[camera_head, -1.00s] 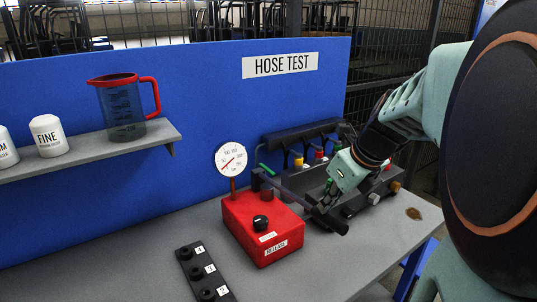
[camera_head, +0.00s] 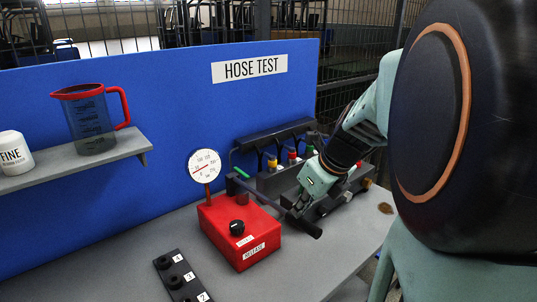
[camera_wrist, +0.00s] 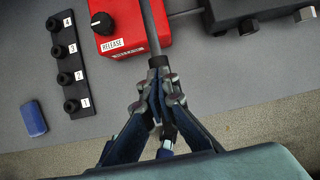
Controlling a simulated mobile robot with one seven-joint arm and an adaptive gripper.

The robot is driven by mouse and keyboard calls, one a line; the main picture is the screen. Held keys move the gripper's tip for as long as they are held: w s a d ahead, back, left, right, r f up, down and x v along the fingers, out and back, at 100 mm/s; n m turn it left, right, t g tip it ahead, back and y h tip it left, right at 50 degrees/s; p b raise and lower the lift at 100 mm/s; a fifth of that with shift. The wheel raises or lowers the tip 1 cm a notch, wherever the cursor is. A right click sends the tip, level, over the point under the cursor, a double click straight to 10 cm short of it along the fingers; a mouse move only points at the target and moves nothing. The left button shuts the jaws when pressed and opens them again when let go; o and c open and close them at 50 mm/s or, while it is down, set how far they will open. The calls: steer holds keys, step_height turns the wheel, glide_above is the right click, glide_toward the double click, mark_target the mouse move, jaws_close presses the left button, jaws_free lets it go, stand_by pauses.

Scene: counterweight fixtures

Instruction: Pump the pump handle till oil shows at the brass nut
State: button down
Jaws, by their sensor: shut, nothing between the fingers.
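The red pump (camera_head: 238,232) stands on the grey bench. Its dark pump handle (camera_head: 270,201) slants out to the lower right, ending in a black grip. My gripper (camera_head: 297,209) is at the outer part of the handle, its fingers shut and empty. In the wrist view the handle (camera_wrist: 151,28) runs down to the closed fingertips (camera_wrist: 160,88); whether they touch it I cannot tell. The brass nut (camera_head: 366,183) sits at the right end of the dark block (camera_head: 345,196), partly near my arm. Whether oil shows at it is too small to tell.
A pressure gauge (camera_head: 204,166) with a red needle stands on the pump, which has a black release knob (camera_head: 237,227). A numbered rack (camera_head: 178,276) is in front. A blue block (camera_wrist: 34,118) lies nearby. A brown patch (camera_head: 385,208) marks the bench. A shelf holds a jug (camera_head: 91,122).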

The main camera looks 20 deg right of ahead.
step_height(320, 180, up, 7)
steer(key=p, duration=0.6)
steer(key=shift+f, duration=0.1)
stand_by(0.6)
